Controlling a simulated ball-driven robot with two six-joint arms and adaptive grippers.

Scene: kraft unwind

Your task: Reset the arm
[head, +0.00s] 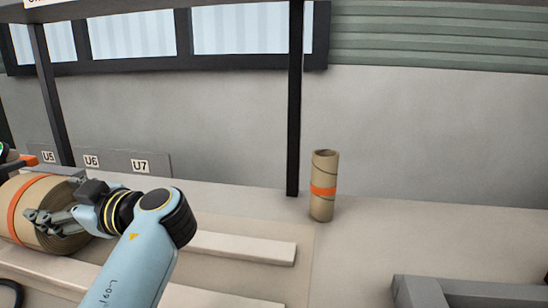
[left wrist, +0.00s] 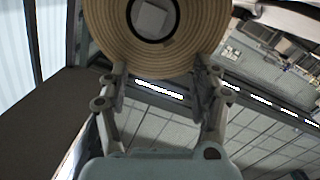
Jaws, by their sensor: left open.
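My left gripper (head: 45,220) is open, its fingers in front of the end face of a large kraft roll (head: 27,195) with an orange band, at the left edge of the head view. In the left wrist view, the roll's ringed end face (left wrist: 103,40) with its dark core hole fills the top middle. The open fingers of my left gripper (left wrist: 163,72) stand to either side of its lower edge. I cannot tell whether they touch the roll. Nothing shows held between them. My left arm reaches in from the bottom. My right gripper is not in view.
A brown cardboard tube (head: 322,206) with an orange band stands upright right of a dark post (head: 295,100). Pale rails (head: 240,247) lie on the bench. A grey frame (head: 470,288) is at bottom right. Labels U5, U6 and U7 (head: 140,166) are at the back.

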